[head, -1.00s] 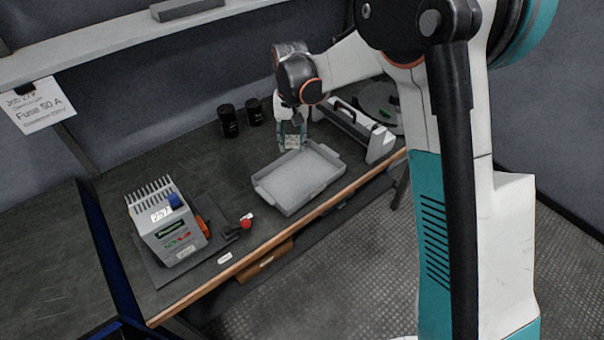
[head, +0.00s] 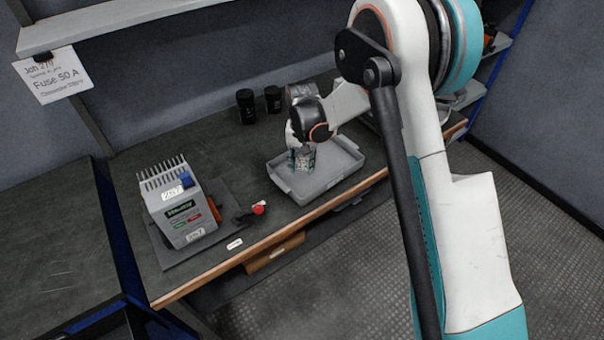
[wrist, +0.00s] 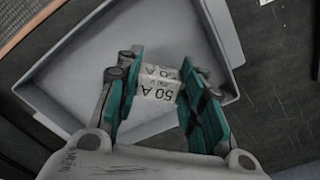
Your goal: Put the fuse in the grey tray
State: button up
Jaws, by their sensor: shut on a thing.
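The fuse (wrist: 158,82) is a small pale block with "50 A" printed on it. It sits between the teal fingers of my gripper (wrist: 160,98) in the wrist view, and the gripper is shut on it. In the head view my gripper (head: 304,160) is over the left part of the grey tray (head: 336,184). The tray (wrist: 130,30) lies behind the fuse in the wrist view. Its inside looks empty where it shows. I cannot tell whether the fuse touches the tray floor.
A grey capacitor unit (head: 187,222) with fins and a blue part stands left of the tray. A red-knobbed item (head: 258,208) lies between them. Two black cylinders (head: 246,106) stand at the back. A "Fuse 50 A" sign (head: 55,78) hangs at the left. The front bench edge is near the tray.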

aim_at(302, 179)
jog(key=shift+f+b, duration=0.7)
jog(key=shift+f, duration=1.4)
jog(key=shift+f, duration=0.2)
jog(key=o, duration=1.1)
jog(key=shift+r, duration=0.1)
notch_tip(302, 179, up, 12)
jog(key=p, duration=0.4)
jog(key=shift+r, duration=0.25)
